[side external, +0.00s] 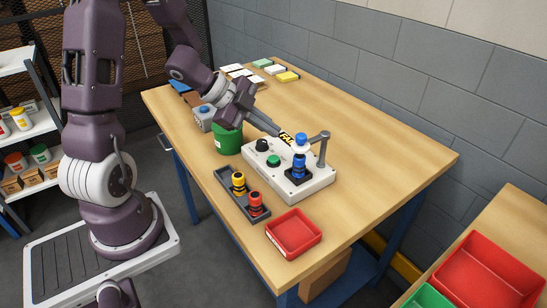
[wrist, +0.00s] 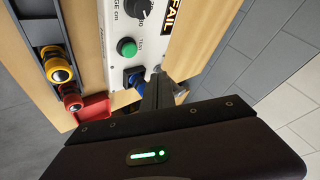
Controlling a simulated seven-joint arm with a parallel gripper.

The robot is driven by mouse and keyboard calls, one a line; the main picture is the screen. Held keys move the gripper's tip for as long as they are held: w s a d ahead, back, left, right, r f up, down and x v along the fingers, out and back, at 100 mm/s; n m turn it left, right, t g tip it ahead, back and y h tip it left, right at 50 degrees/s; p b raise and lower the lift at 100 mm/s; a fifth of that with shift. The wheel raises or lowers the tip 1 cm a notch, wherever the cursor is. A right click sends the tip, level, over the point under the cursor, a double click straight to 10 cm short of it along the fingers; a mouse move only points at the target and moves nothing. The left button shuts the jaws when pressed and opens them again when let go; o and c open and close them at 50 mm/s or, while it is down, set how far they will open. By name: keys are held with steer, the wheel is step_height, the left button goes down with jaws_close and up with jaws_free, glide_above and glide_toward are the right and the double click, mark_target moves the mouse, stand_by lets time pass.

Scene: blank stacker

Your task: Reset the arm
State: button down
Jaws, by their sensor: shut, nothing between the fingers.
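My gripper (side external: 281,134) is shut and empty. It reaches over the white control box (side external: 310,187) from the upper left, its tips beside the blue stack (side external: 299,166). I cannot tell whether they touch it. The stack stands in a dark square holder on the box, with a white disc and a blue knob on top. In the wrist view my closed fingers (wrist: 157,92) hide most of the blue piece. The box carries a black knob (side external: 262,145), a green button (side external: 274,160) and a "FAIL" sign (wrist: 181,16). A grey post (side external: 322,152) stands at its right.
A dark rack (side external: 228,183) holds a yellow-black piece (side external: 238,183) and a red-black piece (side external: 255,203). A red tray (side external: 293,234) lies near the front edge. A green bin (side external: 228,139) and grey button box (side external: 203,121) stand left. The table's right side is clear.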

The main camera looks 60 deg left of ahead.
stand_by(0.3)
steer(key=s+r+n+y, duration=0.5)
steer(key=r+n+y, duration=0.35)
steer(key=r, duration=0.45)
steer(key=s+d+n+g+h, duration=0.1)
steer(key=s+d+n+h, duration=0.1)
steer(key=s+d, duration=0.3)
steer(key=s+d+n+g+h, duration=0.1)
steer(key=s+d+n+h, duration=0.1)
steer(key=s+d, duration=0.4)
steer(key=s+n, duration=0.1)
steer(key=s, duration=0.4)
steer(key=shift+d+f+g+h, duration=0.2)
steer(key=shift+g+h, duration=0.15)
steer(key=shift+g, duration=0.05)
